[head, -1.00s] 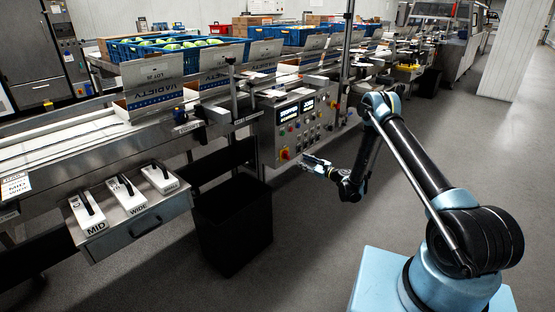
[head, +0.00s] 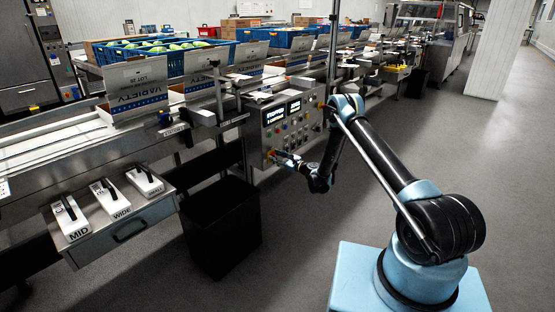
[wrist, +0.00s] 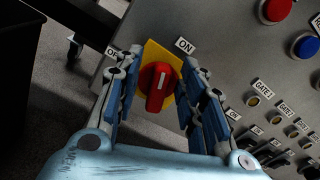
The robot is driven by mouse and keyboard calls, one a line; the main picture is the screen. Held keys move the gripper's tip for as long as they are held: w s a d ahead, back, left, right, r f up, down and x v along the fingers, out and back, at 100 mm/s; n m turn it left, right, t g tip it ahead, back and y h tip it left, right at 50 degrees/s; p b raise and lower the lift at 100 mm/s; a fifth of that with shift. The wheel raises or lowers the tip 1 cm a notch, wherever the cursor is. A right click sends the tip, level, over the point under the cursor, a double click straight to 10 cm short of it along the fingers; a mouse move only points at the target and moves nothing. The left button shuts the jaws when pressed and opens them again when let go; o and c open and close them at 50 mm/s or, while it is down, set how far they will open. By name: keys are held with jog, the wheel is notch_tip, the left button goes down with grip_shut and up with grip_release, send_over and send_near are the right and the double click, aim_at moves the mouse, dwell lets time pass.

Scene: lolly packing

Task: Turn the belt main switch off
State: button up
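The belt main switch (wrist: 157,86) is a red rotary knob on a yellow plate, seen in the wrist view. An ON label (wrist: 185,45) is at the plate's upper right, and a partly hidden OFF label (wrist: 114,53) is at its upper left. The knob's raised grip runs nearly up and down in the picture. My gripper (wrist: 157,92) is open, with one finger on each side of the knob and gaps visible between. In the head view my gripper (head: 278,157) is at the lower part of the control panel (head: 290,120), hiding the switch.
A red button (wrist: 274,10), a blue button (wrist: 305,46) and several small labelled gate controls (wrist: 268,100) are right of the switch. A dark bin (head: 220,228) stands left of the panel. Open floor (head: 285,220) lies before the panel.

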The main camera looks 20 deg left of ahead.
jog(key=shift+w+d, duration=0.1)
grip_shut()
jog(key=shift+n, duration=0.3)
jog(key=n, duration=0.2)
jog(key=shift+s+f+n, duration=0.15)
jog(key=shift+s+n, duration=0.1)
jog(key=shift+n, duration=0.05)
jog(key=shift+s+a+f+n, duration=0.15)
jog(key=shift+f+n, duration=0.15)
jog(key=shift+n, duration=1.45)
jog(key=shift+s+a+f+n, duration=0.1)
jog(key=shift+s+f+n, duration=0.15)
jog(key=shift+n, duration=1.55)
jog(key=shift+s+a+f+n, duration=0.1)
jog(key=shift+f+n, duration=0.25)
jog(key=shift+n, duration=1.4)
